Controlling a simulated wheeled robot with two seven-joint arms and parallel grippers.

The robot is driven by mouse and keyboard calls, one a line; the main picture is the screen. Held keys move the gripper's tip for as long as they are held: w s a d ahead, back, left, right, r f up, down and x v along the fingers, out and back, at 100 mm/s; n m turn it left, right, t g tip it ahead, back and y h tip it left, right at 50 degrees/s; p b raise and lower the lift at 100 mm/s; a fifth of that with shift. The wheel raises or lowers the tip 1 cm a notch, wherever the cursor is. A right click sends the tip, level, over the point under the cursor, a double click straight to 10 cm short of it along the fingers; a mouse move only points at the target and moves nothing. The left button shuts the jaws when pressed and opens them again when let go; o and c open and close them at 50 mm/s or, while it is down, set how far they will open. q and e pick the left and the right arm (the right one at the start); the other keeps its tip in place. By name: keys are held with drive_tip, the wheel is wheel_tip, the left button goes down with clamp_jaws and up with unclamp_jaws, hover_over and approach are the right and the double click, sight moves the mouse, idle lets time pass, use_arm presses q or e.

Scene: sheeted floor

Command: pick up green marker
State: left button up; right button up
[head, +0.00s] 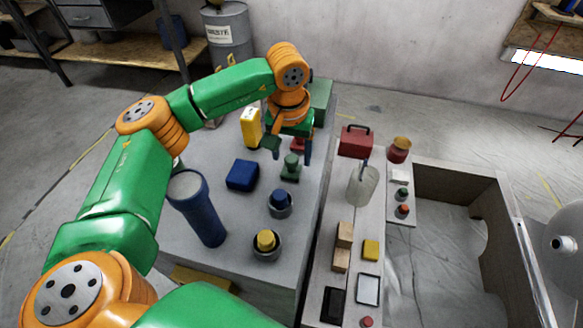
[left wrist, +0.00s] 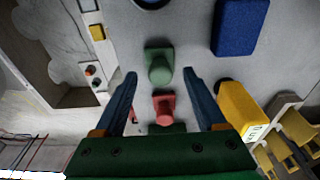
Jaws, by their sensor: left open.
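The green marker (head: 290,167) is a small piece with a squarish base and a rounded knob, standing on the grey table (head: 225,215). In the left wrist view the green marker (left wrist: 159,65) shows between and just beyond the fingertips. My left gripper (head: 290,153) is open and empty, pointing down just behind the green marker. Its two blue fingers (left wrist: 160,76) are spread apart in the left wrist view. A similar red piece (left wrist: 164,108) lies between the fingers in that view, and the arm partly hides it in the head view.
A blue box (head: 242,175) and a yellow bottle-like item (head: 250,127) stand left of the green marker. A blue-topped cup (head: 280,203), a yellow-topped cup (head: 266,245) and a tall blue cylinder (head: 200,212) stand nearer. A narrow bench (head: 341,287) with small items runs along the right.

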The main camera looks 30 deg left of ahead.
sight(292, 169)
use_arm(q)
drive_tip(key=f, duration=0.2)
drive_tip(key=shift+w+a+f, duration=0.1)
drive_tip(key=shift+w+f, duration=0.1)
drive_tip(key=shift+f, duration=0.15)
clamp_jaws()
